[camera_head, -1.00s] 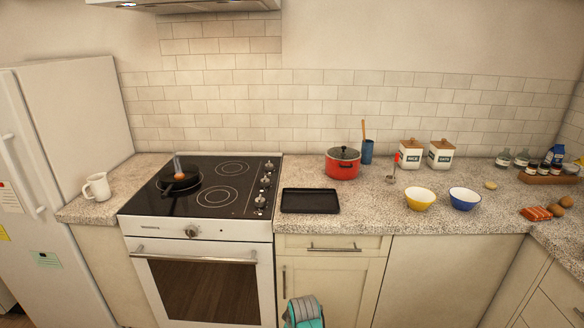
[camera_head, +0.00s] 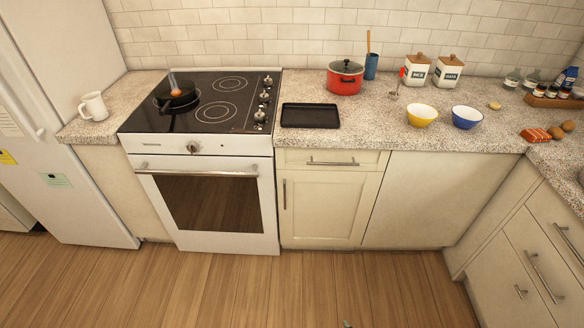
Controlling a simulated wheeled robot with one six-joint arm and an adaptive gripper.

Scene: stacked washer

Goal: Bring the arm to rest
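My gripper is not in view in the head view. Only a tiny dark tip shows at the bottom edge, right of the middle, and it is too small to identify. Whether my gripper is open, shut or holding anything cannot be seen. No part of my arm is seen over the counter (camera_head: 360,127) or the stove (camera_head: 205,150).
A black pan (camera_head: 177,98) sits on the stove. A black tray (camera_head: 310,115), red pot (camera_head: 345,78), yellow bowl (camera_head: 421,115) and blue bowl (camera_head: 466,117) stand on the counter. A white mug (camera_head: 93,106) stands at left. The wooden floor (camera_head: 300,285) is clear.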

